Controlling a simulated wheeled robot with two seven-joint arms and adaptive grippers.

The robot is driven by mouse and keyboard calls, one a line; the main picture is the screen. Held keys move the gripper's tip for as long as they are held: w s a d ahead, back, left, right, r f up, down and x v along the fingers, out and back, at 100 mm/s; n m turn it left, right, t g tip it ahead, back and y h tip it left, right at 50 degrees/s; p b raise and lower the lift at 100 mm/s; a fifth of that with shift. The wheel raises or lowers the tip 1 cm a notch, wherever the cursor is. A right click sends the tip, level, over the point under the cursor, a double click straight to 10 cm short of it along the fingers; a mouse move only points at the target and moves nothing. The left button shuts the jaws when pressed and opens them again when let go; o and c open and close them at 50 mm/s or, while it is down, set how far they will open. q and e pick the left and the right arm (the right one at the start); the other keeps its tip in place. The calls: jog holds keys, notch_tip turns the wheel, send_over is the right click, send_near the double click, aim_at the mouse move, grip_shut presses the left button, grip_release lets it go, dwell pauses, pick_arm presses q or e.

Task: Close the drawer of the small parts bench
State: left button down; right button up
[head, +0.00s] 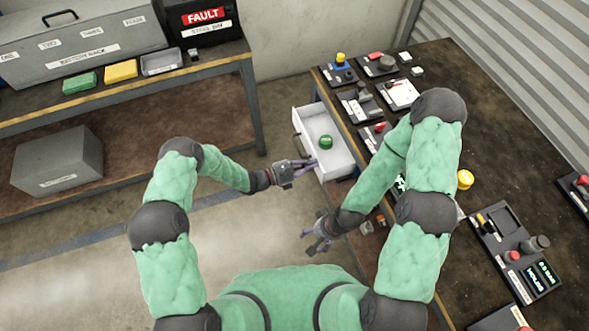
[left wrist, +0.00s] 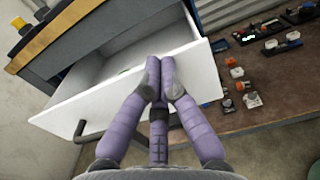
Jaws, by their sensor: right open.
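The white drawer (head: 330,161) of the small parts bench (head: 440,110) stands pulled out, with a green round item (head: 326,142) inside. In the left wrist view its white front panel (left wrist: 85,108) and dark bar handle (left wrist: 88,132) show. My left gripper (head: 312,167) is at the outer side of the drawer front. In the left wrist view its fingertips (left wrist: 160,78) are together with nothing between them, overlapping the front panel; whether they touch it I cannot tell. My right gripper (head: 308,242) is open and empty, lower in the head view, beside the bench.
Several labelled devices and trays stand on the bench top, with a yellow round item (head: 464,179) near my right arm. A shelf bench (head: 150,95) with a grey case (head: 85,45) is at the upper left. The floor (head: 100,260) left of the drawer is clear.

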pick_arm(q)
jog(key=b+x, duration=0.1)
jog(key=x, duration=0.6)
jog(key=shift+w+d, duration=0.1)
jog(key=shift+d, duration=0.25)
jog(key=shift+a, duration=0.15)
